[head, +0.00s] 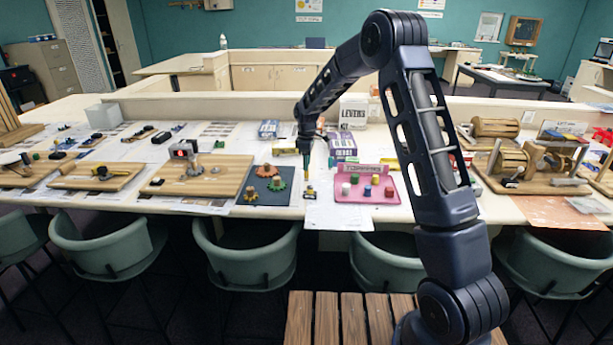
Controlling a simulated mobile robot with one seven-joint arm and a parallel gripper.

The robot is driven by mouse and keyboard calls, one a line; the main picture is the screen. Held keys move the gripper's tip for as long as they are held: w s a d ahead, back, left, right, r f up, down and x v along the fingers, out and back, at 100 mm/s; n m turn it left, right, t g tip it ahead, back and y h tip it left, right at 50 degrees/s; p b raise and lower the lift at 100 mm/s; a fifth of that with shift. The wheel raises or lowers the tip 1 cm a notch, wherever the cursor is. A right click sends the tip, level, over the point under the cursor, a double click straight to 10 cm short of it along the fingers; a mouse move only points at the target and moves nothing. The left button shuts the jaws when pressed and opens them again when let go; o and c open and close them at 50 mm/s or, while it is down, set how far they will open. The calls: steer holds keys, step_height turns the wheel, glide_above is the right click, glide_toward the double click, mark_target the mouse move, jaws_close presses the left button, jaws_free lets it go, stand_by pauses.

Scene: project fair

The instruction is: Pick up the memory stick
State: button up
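My gripper (306,172) points straight down over the table (225,212), between the dark mat and the pink board. Its fingers look narrow and close together, but they are too small to tell whether they are open or shut. A small dark item with a yellowish part (310,192) is on the table just below the fingertips. It may be the memory stick, but it is too small to be sure. I cannot tell whether the fingers touch it.
A dark mat (248,199) with orange and green gears lies left of the gripper. A pink board (355,197) with coloured pieces lies right. Boxes (342,146) stand behind. Wooden boards (165,186) fill the left, wooden models (505,160) the right. Green chairs (245,258) line the front.

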mark_target(307, 181)
steer(key=shift+w+f, duration=0.1)
steer(key=shift+f, duration=2.85)
steer(key=shift+c, duration=0.2)
jaws_close()
